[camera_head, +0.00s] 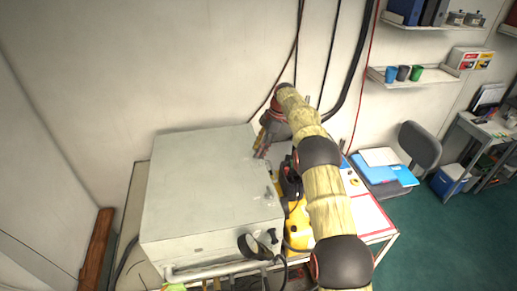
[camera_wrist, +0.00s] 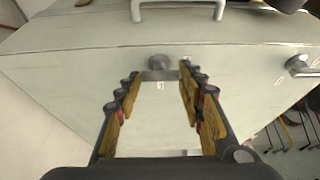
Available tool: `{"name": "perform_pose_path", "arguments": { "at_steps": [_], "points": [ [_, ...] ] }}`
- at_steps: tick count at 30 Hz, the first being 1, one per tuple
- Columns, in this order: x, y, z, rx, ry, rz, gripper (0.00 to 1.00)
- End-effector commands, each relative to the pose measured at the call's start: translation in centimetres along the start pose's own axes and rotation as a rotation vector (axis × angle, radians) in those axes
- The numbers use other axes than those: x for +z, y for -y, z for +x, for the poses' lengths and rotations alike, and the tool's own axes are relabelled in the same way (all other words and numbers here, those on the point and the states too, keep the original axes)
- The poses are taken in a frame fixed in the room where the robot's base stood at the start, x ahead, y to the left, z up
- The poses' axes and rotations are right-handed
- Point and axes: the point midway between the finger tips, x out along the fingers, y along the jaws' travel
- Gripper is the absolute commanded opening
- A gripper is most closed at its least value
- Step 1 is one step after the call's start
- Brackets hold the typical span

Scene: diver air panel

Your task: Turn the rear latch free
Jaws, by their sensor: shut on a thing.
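The grey case (camera_head: 200,185) stands on the bench, and its side face fills much of the wrist view (camera_wrist: 60,70). The rear latch (camera_wrist: 159,62) is a grey round hub with a short lever on that face. My gripper (camera_wrist: 160,78) reaches it from the front, with its yellow-padded fingers on both sides of the lever and shut on it. In the head view my gripper (camera_head: 262,150) is at the case's far right side, where the latch itself is hidden. A second grey latch (camera_wrist: 300,66) sits farther right on the same face, clear of my fingers.
A white handle (camera_wrist: 180,10) is on an adjoining face of the case. Yellow and black gear (camera_head: 298,225) stands close beside the case, under my arm. Hoses hang on the wall behind.

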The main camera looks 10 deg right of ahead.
Motion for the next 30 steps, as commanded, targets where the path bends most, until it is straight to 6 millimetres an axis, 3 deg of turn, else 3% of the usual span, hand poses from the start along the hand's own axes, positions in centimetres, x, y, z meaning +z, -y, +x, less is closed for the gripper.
{"name": "perform_pose_path", "arguments": {
  "at_steps": [6,7,16,25,30],
  "points": [
    [0.0,-0.1,-0.1,0.003,0.001,0.0,0.14],
    [0.0,-0.1,-0.1,0.003,0.001,0.0,0.41],
    [0.0,0.0,0.0,0.001,0.001,0.0,0.58],
    [0.0,0.0,-0.1,0.001,0.001,0.001,0.58],
    [0.0,-0.1,-1.5,0.003,0.001,0.001,0.58]
  ]
}}
